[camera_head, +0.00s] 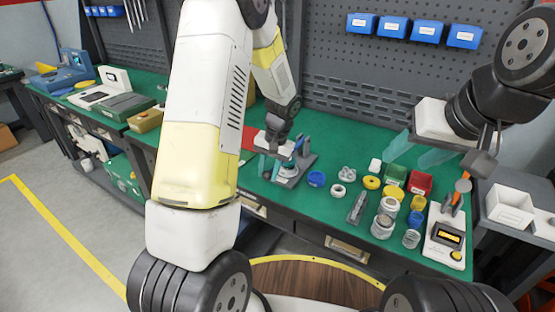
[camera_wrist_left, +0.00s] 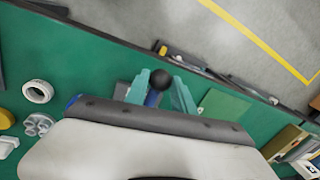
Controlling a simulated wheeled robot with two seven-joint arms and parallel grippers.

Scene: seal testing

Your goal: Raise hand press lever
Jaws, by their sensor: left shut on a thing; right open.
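The hand press (camera_head: 304,154) stands on the green bench in the middle of the head view, a small dark grey frame on a base. My left gripper (camera_head: 274,163) reaches down at its left side, and its wrist hides part of the press and lever. In the left wrist view, the lever's black ball knob (camera_wrist_left: 159,77) lies between the teal fingers of my left gripper (camera_wrist_left: 162,95), close to the left-hand finger. The left gripper is shut on the lever. My right gripper (camera_head: 418,150) is open and empty above the bench at the right.
Jars (camera_head: 383,222), a blue cap (camera_head: 316,179), a yellow ring (camera_head: 371,182) and a red bin (camera_head: 420,182) stand right of the press. A tester (camera_head: 445,240) is near the right edge. A pegboard (camera_head: 350,70) rises behind. A white ring (camera_wrist_left: 38,91) lies left in the wrist view.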

